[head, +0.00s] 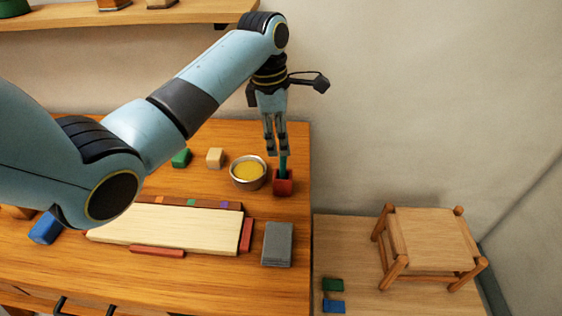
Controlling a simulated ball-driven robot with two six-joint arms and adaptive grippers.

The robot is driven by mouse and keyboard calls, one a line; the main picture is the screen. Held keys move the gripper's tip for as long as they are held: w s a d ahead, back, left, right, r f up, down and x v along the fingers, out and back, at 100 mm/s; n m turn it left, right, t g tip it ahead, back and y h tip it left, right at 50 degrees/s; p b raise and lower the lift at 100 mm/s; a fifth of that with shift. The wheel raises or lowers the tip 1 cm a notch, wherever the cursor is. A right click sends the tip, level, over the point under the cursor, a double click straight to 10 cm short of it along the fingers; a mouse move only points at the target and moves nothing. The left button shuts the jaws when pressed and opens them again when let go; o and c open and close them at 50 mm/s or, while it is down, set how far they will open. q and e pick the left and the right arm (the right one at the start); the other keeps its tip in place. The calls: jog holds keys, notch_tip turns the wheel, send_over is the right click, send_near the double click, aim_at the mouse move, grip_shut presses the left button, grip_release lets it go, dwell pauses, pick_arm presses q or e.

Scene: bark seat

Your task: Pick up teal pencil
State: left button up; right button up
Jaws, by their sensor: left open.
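The teal pencil (283,166) stands upright in a small red cup (284,185) near the right edge of the wooden table. My left gripper (278,152) points down right over the pencil, with its fingertips around or just in front of the pencil's upper end. The fingers are open. They hide the pencil's top, and I cannot tell whether they touch it. My right gripper is not in view.
A metal bowl with yellow contents (248,172) stands close left of the cup. A grey block (278,244), a pale board (165,225) and several small coloured blocks lie on the table (200,280). A wooden stool (430,235) stands at right.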

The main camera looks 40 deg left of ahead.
aim_at(286, 171)
pick_arm(q)
jog(key=f, duration=0.1)
jog(key=d+f, duration=0.1)
jog(key=shift+w+d+f, duration=0.15)
jog(key=shift+w+f, duration=0.05)
jog(key=shift+f, duration=0.1)
notch_tip(286, 171, down, 4)
jog(key=shift+r+p, duration=0.1)
jog(key=shift+p, duration=0.2)
jog(key=shift+w+f, duration=0.1)
jog(key=shift+f, duration=0.45)
jog(key=shift+c, duration=1.2)
jog(key=c, duration=0.5)
jog(key=shift+c, duration=0.7)
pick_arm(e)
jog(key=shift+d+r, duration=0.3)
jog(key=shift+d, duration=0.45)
